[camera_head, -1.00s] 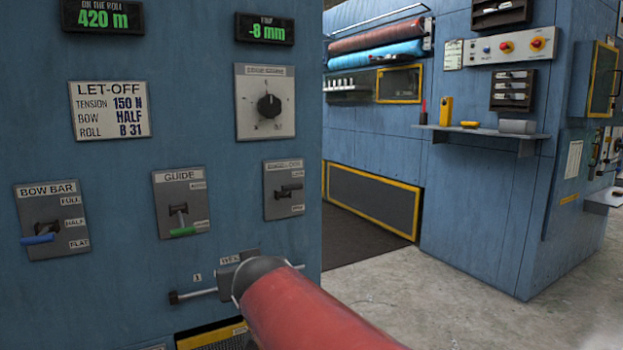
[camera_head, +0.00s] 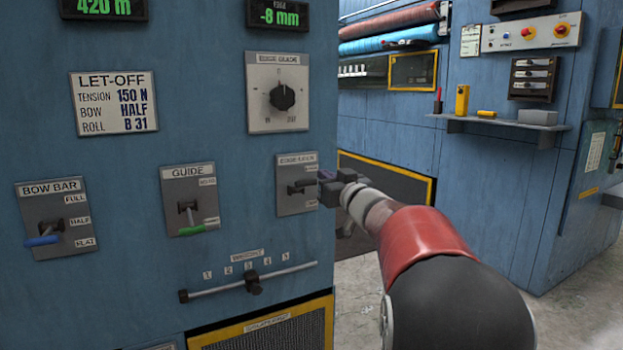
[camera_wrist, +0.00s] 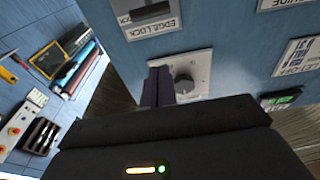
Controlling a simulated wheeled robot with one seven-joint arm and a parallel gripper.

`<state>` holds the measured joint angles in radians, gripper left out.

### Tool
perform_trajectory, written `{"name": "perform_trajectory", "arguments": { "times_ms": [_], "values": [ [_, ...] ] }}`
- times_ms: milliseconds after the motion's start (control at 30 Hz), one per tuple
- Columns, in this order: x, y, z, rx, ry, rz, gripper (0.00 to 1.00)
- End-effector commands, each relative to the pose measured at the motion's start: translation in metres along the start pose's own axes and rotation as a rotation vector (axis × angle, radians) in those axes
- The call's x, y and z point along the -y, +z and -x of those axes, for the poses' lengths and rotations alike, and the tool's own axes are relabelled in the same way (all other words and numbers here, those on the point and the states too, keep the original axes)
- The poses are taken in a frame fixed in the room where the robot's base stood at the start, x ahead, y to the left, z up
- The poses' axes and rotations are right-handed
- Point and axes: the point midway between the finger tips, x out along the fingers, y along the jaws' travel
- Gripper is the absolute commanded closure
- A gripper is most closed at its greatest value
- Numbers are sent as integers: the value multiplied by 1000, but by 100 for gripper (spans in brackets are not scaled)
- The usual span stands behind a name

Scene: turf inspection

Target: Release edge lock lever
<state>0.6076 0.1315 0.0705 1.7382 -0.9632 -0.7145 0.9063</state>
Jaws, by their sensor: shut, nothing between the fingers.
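The edge lock plate (camera_head: 290,200) is a grey panel on the blue cabinet, below the edge guide dial. Its dark lever (camera_head: 297,189) sticks out near the middle of the plate, and its right end is close to or behind my gripper. My gripper (camera_head: 324,178) is at the plate's right edge, fingers shut and empty; contact with the lever cannot be told. In the wrist view the edge lock plate (camera_wrist: 168,24) is at the top, partly cut off, with the lever (camera_wrist: 150,11) on it. My shut fingers (camera_wrist: 158,86) show below it, apart from the lever in that picture.
The edge guide dial (camera_head: 282,97) is just above. The guide lever (camera_head: 188,215) and bow bar lever (camera_head: 45,238) are to the left. A slider rail (camera_head: 215,287) runs below. A shelf (camera_head: 480,123) with small items stands on the far cabinet at right.

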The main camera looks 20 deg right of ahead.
Motion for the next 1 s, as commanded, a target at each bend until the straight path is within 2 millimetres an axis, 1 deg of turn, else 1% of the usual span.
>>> {"name": "perform_trajectory", "arguments": {
  "times_ms": [133,267,500,667,733,800,1000],
  "values": [
    [0,0,-6,0,0,0,100],
    [1,0,-23,1,-2,-1,100],
    [1,0,-73,1,-2,-2,100],
    [1,-1,-102,0,-1,-1,100],
    [0,14,-97,3,1,-1,100],
    [0,23,-93,3,1,-1,100],
    [0,36,-88,1,2,0,100]
  ]
}}
